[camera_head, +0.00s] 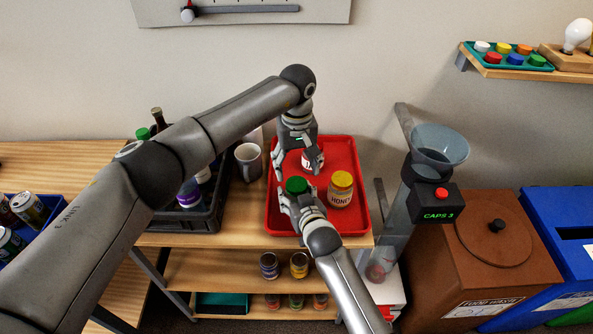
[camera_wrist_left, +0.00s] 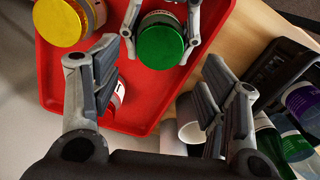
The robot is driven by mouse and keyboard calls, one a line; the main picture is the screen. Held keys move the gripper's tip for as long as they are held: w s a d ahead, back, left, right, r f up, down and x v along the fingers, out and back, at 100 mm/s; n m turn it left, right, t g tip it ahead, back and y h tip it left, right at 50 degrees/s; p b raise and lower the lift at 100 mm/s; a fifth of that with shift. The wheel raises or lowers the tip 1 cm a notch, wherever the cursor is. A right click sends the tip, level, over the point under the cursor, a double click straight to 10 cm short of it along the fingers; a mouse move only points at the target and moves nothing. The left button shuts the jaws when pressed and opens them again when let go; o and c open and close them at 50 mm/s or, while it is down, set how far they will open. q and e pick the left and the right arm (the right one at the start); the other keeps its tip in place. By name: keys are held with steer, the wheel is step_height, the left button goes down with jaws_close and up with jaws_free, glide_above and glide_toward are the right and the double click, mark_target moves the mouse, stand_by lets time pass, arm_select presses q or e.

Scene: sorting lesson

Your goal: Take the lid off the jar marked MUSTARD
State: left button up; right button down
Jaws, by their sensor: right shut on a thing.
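A jar with a green lid (camera_head: 296,185) stands at the front left of the red tray; the lid also shows in the left wrist view (camera_wrist_left: 161,45). My right gripper (camera_head: 298,198) is shut around this jar, below its lid. The jar marked HONEY (camera_head: 341,190), with a yellow lid (camera_wrist_left: 62,21), stands to the right. Another jar (camera_head: 312,161) is partly hidden behind a left finger.
The red tray (camera_head: 360,225) lies on a wooden shelf unit. A clear chute with a funnel (camera_head: 440,143) and a CAPS counter (camera_head: 437,206) stand to the right.

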mark_target(297, 183)
arm_select(q)
step_height(297, 183, up, 2)
steer(key=shift+r+m, duration=0.1)
steer(key=shift+m, duration=1.1)
steer(key=shift+f, duration=3.8)
steer(key=c, duration=1.1)
steer(key=n, duration=0.3)
steer(key=o, duration=1.1)
steer(key=shift+o, duration=0.2)
